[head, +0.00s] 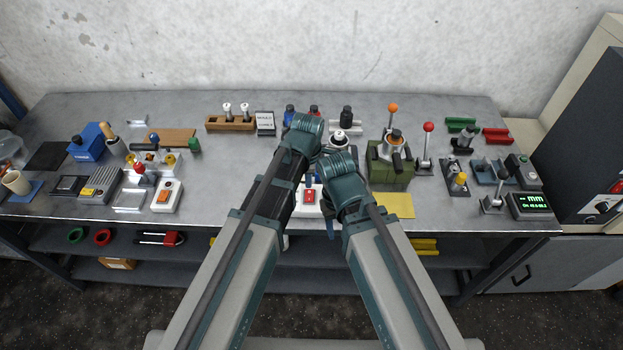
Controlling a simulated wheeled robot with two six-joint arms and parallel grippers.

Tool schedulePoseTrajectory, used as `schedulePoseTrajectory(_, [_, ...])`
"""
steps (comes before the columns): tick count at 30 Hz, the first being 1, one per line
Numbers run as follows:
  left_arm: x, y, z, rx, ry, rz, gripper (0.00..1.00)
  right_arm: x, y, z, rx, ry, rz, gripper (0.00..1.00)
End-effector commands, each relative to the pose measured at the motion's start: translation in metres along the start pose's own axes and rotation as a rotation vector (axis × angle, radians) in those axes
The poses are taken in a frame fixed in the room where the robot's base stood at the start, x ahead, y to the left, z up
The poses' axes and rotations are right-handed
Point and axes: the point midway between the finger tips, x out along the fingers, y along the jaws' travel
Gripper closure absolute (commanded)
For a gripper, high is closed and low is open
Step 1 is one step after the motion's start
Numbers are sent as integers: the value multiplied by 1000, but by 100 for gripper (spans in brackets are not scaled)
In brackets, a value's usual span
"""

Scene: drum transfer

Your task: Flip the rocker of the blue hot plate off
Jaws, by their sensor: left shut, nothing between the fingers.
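My left gripper (310,178) is shut and empty, mostly hidden by my wrists, close behind the red rocker. I cannot tell whether it touches it. My right wrist is just right of the box; its gripper is hidden beneath it.
Another white box with an orange rocker (166,196) stands at the left front. A green machine (390,165) and a lever with a red ball (428,127) stand to the right. A yellow sheet (393,205) lies at the front edge.

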Motion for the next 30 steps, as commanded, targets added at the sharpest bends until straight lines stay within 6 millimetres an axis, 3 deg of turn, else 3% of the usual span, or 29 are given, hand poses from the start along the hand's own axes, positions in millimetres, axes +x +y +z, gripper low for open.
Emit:
schedulePoseTrajectory(1, [-15,0,0,0,0,0,100,-15,1,1,-1,0,0,50])
schedulePoseTrajectory(13, [-70,0,0,0,0,0,100,-68,6,4,4,0,-1,50])
schedulePoseTrajectory(30, [-74,2,1,-1,0,0,100,-73,7,4,6,0,-2,50])
